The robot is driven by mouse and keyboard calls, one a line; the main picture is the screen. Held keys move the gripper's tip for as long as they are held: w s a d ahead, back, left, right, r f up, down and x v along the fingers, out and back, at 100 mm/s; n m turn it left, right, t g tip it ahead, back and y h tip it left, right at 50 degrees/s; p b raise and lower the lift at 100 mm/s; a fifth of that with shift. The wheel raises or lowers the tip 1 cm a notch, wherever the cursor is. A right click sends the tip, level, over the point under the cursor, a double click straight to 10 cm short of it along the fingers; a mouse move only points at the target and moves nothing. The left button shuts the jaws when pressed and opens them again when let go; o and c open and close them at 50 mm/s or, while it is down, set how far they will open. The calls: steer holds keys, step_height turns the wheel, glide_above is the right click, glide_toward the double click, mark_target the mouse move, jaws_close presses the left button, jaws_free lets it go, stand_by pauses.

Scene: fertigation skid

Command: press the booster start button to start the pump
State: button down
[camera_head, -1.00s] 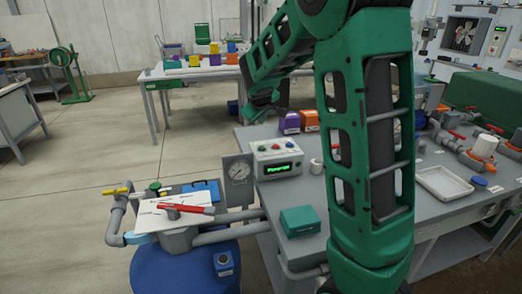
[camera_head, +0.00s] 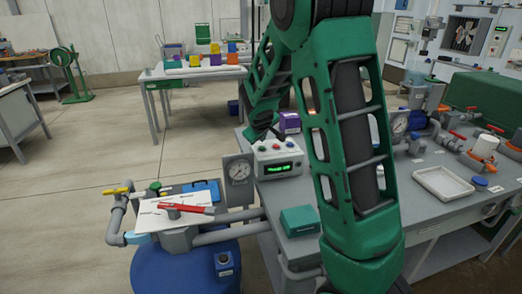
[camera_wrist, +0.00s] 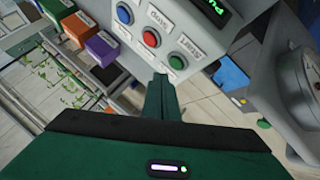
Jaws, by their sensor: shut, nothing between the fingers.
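The control box (camera_head: 278,160) stands on the bench's near-left corner, with a lit green display and a row of buttons. In the wrist view, its face shows a blue button (camera_wrist: 124,13), a red button (camera_wrist: 151,37) labelled STOP and a green button (camera_wrist: 176,62) labelled START. My gripper (camera_wrist: 161,77) is shut and empty. Its fingertips appear just beside the green button in the wrist view; I cannot tell whether they touch the box. In the head view, my gripper (camera_head: 260,133) is at the back of the box, partly hidden by my arm.
A white tray (camera_head: 443,182) is on the right. Pipes and a red-handled valve (camera_head: 186,208) are at the lower left.

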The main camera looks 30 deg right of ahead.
mark_target(262, 149)
steer(key=shift+f, duration=0.55)
steer(key=shift+f, duration=0.7)
stand_by(2.4)
steer(key=shift+r, duration=0.8)
steer(key=shift+r, duration=0.1)
steer(key=shift+r, duration=2.4)
